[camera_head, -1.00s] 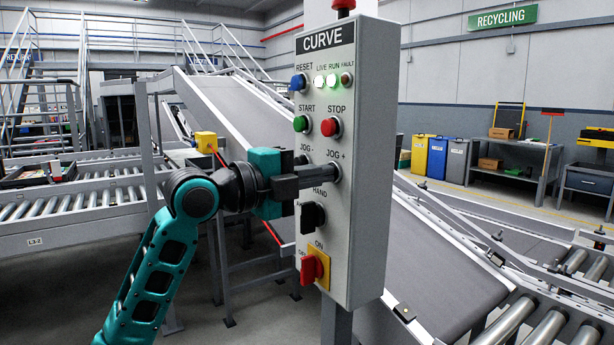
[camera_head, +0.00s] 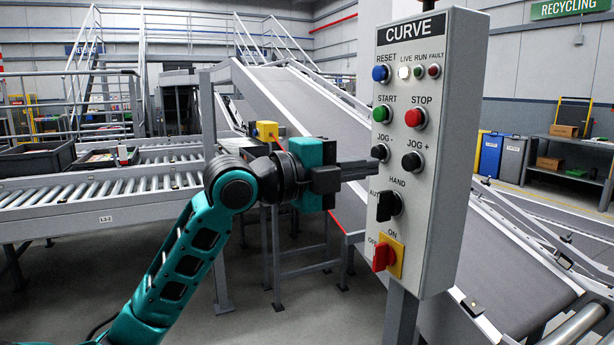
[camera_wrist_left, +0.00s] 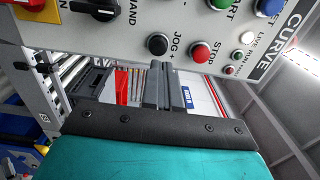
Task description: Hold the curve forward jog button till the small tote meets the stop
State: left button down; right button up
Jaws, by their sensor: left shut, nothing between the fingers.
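The grey CURVE control box (camera_head: 430,240) stands upright right of centre in the head view. Its black JOG+ button (camera_head: 412,162) is uncovered; it also shows in the wrist view (camera_wrist_left: 157,44). The black JOG- button (camera_head: 380,152) is to its left. My left gripper (camera_head: 368,169) is shut and empty. Its fingertips point at the panel, apart from the JOG+ button. A dark tote (camera_head: 34,161) and a shallower one (camera_head: 80,164) sit at the roller conveyor on the far left. I cannot tell which tote is the small one, nor make out the stop. My right gripper is out of view.
The box also carries START (camera_head: 382,114), STOP (camera_head: 415,118), a black selector (camera_head: 388,205) and a red rotary switch (camera_head: 383,256). The LIVE lamp (camera_head: 404,72) is lit white; the RUN lamp is dark. An inclined belt (camera_head: 300,110) runs behind the box.

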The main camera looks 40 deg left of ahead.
pick_arm(q)
jog(key=b+v, duration=0.1)
jog(key=v, duration=0.5)
jog(key=shift+s+b, duration=0.3)
jog(key=shift+f, duration=0.1)
dwell(1.7)
